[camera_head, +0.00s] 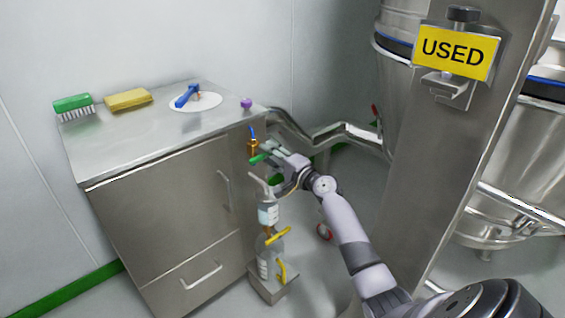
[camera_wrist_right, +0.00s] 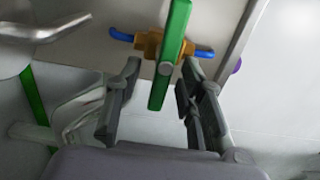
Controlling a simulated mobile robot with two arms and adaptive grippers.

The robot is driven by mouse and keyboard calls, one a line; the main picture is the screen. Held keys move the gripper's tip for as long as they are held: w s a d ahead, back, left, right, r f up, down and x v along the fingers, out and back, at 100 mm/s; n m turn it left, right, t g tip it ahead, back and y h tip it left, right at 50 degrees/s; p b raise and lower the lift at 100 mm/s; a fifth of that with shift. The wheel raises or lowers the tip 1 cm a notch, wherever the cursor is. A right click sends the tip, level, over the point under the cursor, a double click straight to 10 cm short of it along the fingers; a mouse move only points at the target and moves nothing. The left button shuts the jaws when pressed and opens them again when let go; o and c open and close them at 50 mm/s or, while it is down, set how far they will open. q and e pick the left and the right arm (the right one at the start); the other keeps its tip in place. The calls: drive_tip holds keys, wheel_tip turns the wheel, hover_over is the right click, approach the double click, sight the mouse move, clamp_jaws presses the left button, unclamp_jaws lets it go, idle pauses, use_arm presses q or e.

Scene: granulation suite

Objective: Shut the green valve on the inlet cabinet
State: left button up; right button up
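The inlet cabinet (camera_head: 160,230) is a steel cabinet on the left of the head view. On its right side sits a brass valve body (camera_head: 253,147) with a blue tube above it and a green handle (camera_head: 259,158). In the wrist view the green handle (camera_wrist_right: 174,50) is a long bar crossing the brass body (camera_wrist_right: 150,44), with blue tube on both sides. My right gripper (camera_head: 270,168) is at the valve. In the wrist view this gripper (camera_wrist_right: 160,78) is open, with the handle's near end between its fingers and a gap on each side. My left gripper is out of view.
A green brush (camera_head: 73,106), a yellow sponge (camera_head: 127,99), a blue tool (camera_head: 187,96) on a white disc and a purple knob (camera_head: 246,103) are on the cabinet top. Spray bottles (camera_head: 268,215) stand below the gripper. A steel column with a USED sign (camera_head: 455,52) stands right.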

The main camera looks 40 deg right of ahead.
drive_tip(key=s, duration=1.1)
drive_tip(key=shift+s+d, duration=0.15)
drive_tip(key=shift+d, duration=0.3)
